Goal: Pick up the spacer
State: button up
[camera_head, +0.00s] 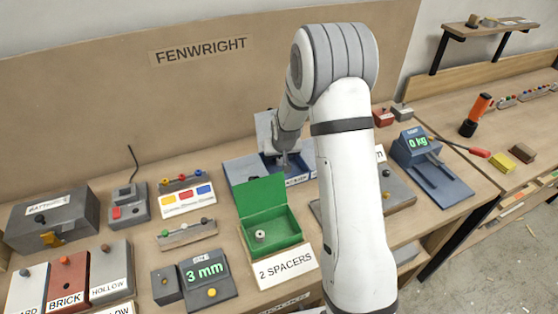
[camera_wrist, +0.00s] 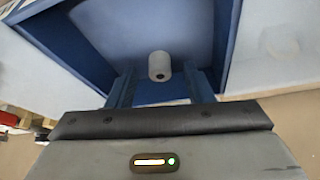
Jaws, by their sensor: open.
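A small light-grey cylinder with a dark hole, a spacer (camera_wrist: 160,66), lies inside a blue box (camera_wrist: 90,35) in the wrist view. My gripper (camera_wrist: 162,84) is open, with its two blue-grey fingers on either side of the spacer's near end. I cannot tell whether they touch it. In the head view my gripper (camera_head: 285,160) reaches down into the blue box (camera_head: 240,170), and my arm hides part of it. Another spacer (camera_head: 260,236) stands in an open green box (camera_head: 283,236), behind a "2 SPACERS" label (camera_head: 287,267).
The blue box's walls stand close around my gripper. A "3 mm" gauge (camera_head: 208,280) stands left of the green box, and a "0 kg" scale (camera_head: 430,165) stands to the right. Blocks, switches and a battery box (camera_head: 52,220) crowd the left of the bench. A backboard (camera_head: 120,110) rises behind.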

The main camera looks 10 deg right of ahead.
grip_shut()
dwell(0.4)
jog(key=shift+r, duration=0.1)
